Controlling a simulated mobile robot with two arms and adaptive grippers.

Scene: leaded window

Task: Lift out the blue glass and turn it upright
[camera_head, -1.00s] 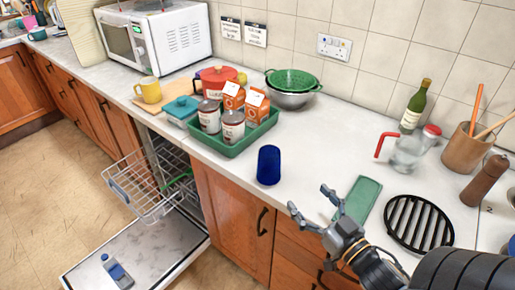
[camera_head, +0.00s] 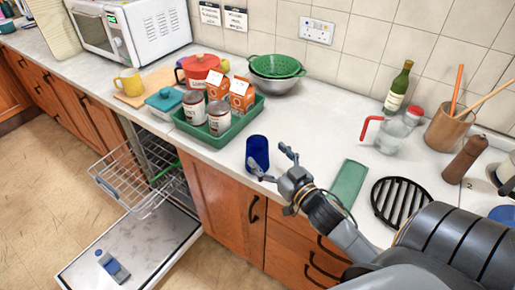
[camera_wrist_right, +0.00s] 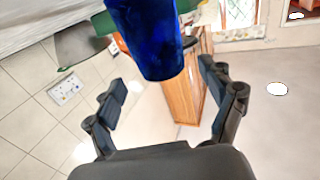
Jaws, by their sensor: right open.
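The blue glass (camera_head: 257,153) stands on the white counter near its front edge, in front of the green tray (camera_head: 217,138). I cannot tell whether its mouth faces up or down. My right gripper (camera_head: 270,158) is open and empty just to the right of the glass, one finger on its near side and the other at its far right. In the right wrist view, the glass (camera_wrist_right: 150,38) is large, ahead of and between the spread fingers of the right gripper (camera_wrist_right: 163,80); it looks apart from them. My left gripper is not in view.
The tray holds cans and orange cartons. A pulled-out dishwasher rack (camera_head: 135,180) is below the counter, over the lowered door (camera_head: 140,255). Counter behind the glass is clear.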

